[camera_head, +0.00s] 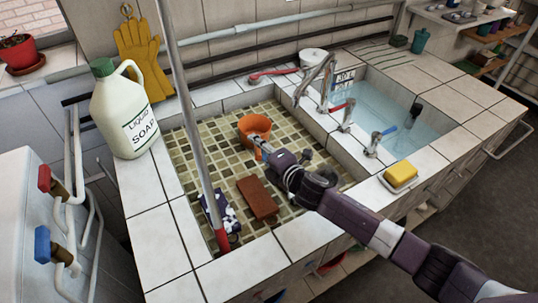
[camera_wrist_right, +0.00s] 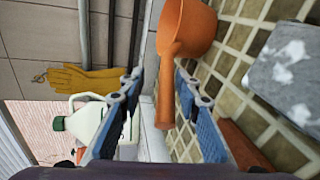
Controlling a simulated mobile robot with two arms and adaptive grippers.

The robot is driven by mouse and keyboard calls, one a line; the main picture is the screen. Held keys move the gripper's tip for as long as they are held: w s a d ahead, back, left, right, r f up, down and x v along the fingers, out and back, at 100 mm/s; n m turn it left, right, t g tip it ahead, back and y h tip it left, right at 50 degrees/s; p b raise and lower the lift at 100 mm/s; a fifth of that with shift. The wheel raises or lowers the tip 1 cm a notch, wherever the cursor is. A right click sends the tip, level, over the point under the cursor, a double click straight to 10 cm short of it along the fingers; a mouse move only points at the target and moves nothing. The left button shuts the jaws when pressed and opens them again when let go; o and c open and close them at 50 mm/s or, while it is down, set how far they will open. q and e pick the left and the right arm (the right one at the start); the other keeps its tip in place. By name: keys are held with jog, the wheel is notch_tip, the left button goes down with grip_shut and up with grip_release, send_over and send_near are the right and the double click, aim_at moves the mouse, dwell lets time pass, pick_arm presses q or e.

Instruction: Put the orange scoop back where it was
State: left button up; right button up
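The orange scoop (camera_head: 255,124) is in the tiled left basin (camera_head: 205,135), towards its far side, with its handle pointing at my right gripper. My right gripper (camera_head: 261,147) reaches in over the basin from the right. In the right wrist view the scoop's cup (camera_wrist_right: 188,27) is ahead and its handle lies between the two spread fingers of my right gripper (camera_wrist_right: 158,88), nearer the right-hand finger. I see a gap on the left-hand finger's side; contact on the other side is unclear. My left gripper is not in view.
A brown block (camera_head: 258,198) and a dark-and-white patterned item (camera_head: 220,212) lie in the basin. A pole (camera_head: 188,100) stands across its left part. A soap jug (camera_head: 122,115) is on the left rim. Faucets (camera_head: 347,115) and a water-filled basin (camera_head: 385,110) are right. A yellow sponge (camera_head: 401,173) sits on the front rim.

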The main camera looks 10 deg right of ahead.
jog(key=v, duration=1.2)
jog(key=shift+f, duration=0.1)
